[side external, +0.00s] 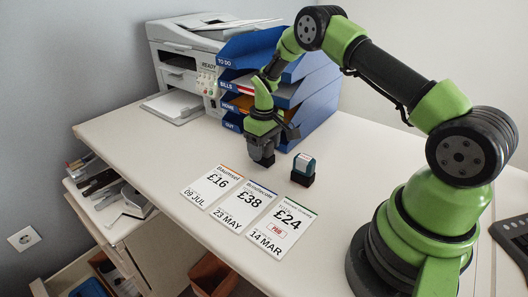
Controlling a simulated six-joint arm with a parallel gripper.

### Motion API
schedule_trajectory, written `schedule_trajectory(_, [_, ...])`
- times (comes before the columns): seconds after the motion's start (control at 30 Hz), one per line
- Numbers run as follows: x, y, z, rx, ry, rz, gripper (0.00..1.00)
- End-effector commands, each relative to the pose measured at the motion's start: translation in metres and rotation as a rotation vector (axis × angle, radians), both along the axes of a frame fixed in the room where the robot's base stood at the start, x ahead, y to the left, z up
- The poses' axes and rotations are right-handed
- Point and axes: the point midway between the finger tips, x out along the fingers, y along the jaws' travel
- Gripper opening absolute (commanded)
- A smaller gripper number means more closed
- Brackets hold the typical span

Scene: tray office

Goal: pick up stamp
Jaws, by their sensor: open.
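The stamp (303,170) stands upright on the white desk, with a dark base and a pale band near its top. It is just behind the bill marked £24. My gripper (265,160) points down over the desk to the left of the stamp, behind the £38 bill. It is open. The gripper and the stamp are apart, with a small gap between them in the picture. The gap between the fingers is hard to make out from this side.
Three bills, £16 (212,186), £38 (243,206) and £24 (281,228), lie along the front edge. A blue tray stack (315,98) and a printer (187,62) stand behind. An open drawer (100,195) is at the left. A dark device (513,238) is at right.

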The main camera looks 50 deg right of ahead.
Motion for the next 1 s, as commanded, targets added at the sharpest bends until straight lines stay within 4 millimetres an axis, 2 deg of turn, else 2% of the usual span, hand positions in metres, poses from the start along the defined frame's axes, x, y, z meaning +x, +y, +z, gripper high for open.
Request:
schedule_trajectory(0.03, [0.000,0.000,0.000,0.000,0.000,0.000,0.64])
schedule_trajectory(0.27, [0.000,0.000,0.001,0.000,0.000,0.000,0.11])
schedule_trajectory(0.57, [0.000,0.000,0.002,0.000,-0.001,0.000,0.10])
schedule_trajectory(0.73, [0.001,0.000,0.013,-0.001,-0.003,0.001,0.10])
schedule_trajectory(0.87, [0.001,0.000,0.034,0.000,-0.005,0.000,0.10])
schedule_trajectory(1.0, [0.001,0.000,0.070,-0.001,-0.008,0.001,0.10])
